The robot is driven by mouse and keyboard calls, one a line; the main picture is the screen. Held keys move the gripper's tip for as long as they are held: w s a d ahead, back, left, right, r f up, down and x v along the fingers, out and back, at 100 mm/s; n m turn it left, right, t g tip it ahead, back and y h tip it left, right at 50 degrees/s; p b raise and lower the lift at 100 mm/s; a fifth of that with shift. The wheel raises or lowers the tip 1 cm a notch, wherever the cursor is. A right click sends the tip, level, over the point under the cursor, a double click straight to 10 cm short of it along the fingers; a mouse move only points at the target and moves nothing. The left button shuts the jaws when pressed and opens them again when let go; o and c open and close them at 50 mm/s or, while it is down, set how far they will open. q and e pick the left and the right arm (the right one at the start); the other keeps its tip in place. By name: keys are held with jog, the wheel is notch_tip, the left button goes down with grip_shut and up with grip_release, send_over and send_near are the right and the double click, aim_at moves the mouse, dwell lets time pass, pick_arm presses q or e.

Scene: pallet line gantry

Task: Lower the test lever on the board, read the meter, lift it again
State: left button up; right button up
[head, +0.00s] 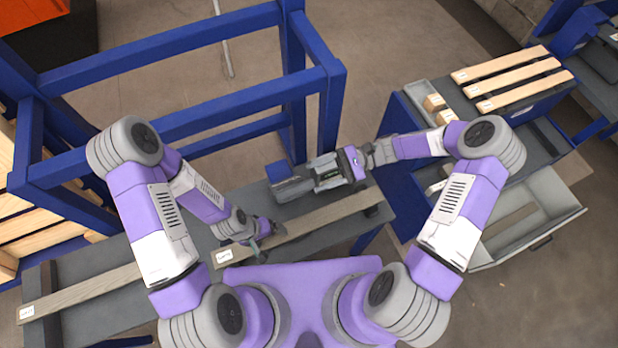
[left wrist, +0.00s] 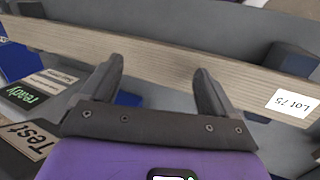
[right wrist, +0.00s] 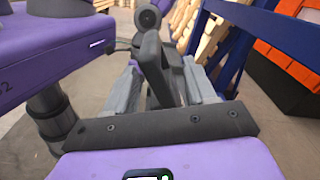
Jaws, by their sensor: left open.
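The board panel shows in the left wrist view as a dark surface with a "Test" plate (left wrist: 30,138) and a small "ready" display (left wrist: 28,94) in green. My left gripper (head: 268,232) is open over a grey wooden plank (head: 305,220); no object is clearly held between its fingers (left wrist: 157,80). My right gripper (head: 325,175) is above the back of the bench, pointing left. A dark lever-like part (right wrist: 158,75) with a round end lies between its grey fingers; contact is unclear. I cannot make out a meter reading.
The plank carries a "Lot 75" label (left wrist: 290,103). A blue frame (head: 220,110) stands behind the bench (head: 130,295). At the right is a blue cabinet (head: 400,115) with wooden slats on top and an open grey drawer (head: 550,215).

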jog(key=shift+w+d, duration=0.15)
jog(key=shift+d, duration=0.15)
pick_arm(q)
jog(key=shift+f+b, duration=0.4)
jog(key=shift+s+f+b, duration=0.15)
jog(key=shift+f+b, duration=0.35)
jog(key=shift+b, duration=0.1)
pick_arm(e)
jog(key=v, duration=0.8)
jog(key=shift+s, duration=0.3)
jog(key=shift+d, duration=0.15)
jog(key=shift+r, duration=0.15)
